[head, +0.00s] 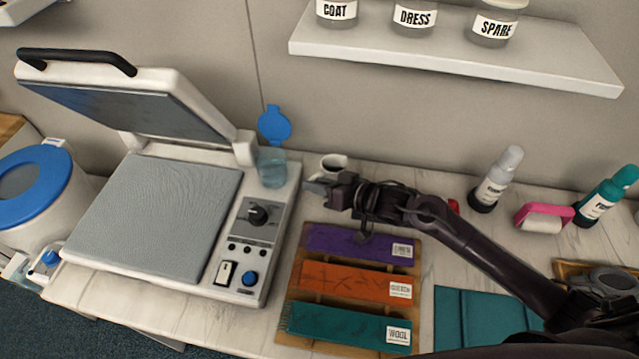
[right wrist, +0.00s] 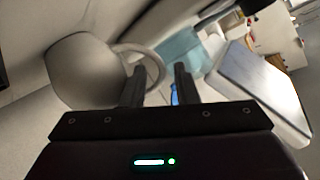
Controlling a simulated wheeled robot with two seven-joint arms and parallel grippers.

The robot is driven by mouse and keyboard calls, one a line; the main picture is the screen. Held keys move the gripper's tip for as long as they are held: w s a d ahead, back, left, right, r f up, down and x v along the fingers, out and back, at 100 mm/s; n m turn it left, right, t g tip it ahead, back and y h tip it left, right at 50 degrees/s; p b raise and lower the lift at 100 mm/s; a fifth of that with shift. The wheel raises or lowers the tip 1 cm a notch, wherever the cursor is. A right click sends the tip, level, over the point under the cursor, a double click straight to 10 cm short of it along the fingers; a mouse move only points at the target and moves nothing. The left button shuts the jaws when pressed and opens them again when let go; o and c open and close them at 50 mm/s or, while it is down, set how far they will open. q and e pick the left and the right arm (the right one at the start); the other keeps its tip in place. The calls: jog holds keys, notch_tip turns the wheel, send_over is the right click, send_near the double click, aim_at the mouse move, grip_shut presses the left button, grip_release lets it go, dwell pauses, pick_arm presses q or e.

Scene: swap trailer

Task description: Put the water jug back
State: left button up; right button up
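The pale grey water jug (head: 333,161) stands at the back of the table, right of the press, partly hidden by my right gripper. In the right wrist view the jug (right wrist: 85,72) fills the left side, with its loop handle (right wrist: 152,62) reaching in front of the fingers. My right gripper (head: 322,188) is at the jug's near side; its fingers (right wrist: 162,85) are apart, with the end of the handle between them. I cannot tell whether they touch it. My left gripper is not in view.
The white press (head: 255,275) stands open at left, with a translucent blue tank (head: 271,170) and raised blue lid (head: 274,124) at its back corner. A wooden board (head: 345,268) with coloured cloths lies in front. Bottles (head: 495,180) and a pink-white roller (head: 544,218) stand right. A shelf (head: 450,57) overhangs.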

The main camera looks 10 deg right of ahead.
jog(key=shift+o, duration=0.3)
jog(key=shift+r, duration=0.2)
jog(key=b+v, duration=0.1)
jog(key=v, duration=1.1)
jog(key=shift+f, duration=0.15)
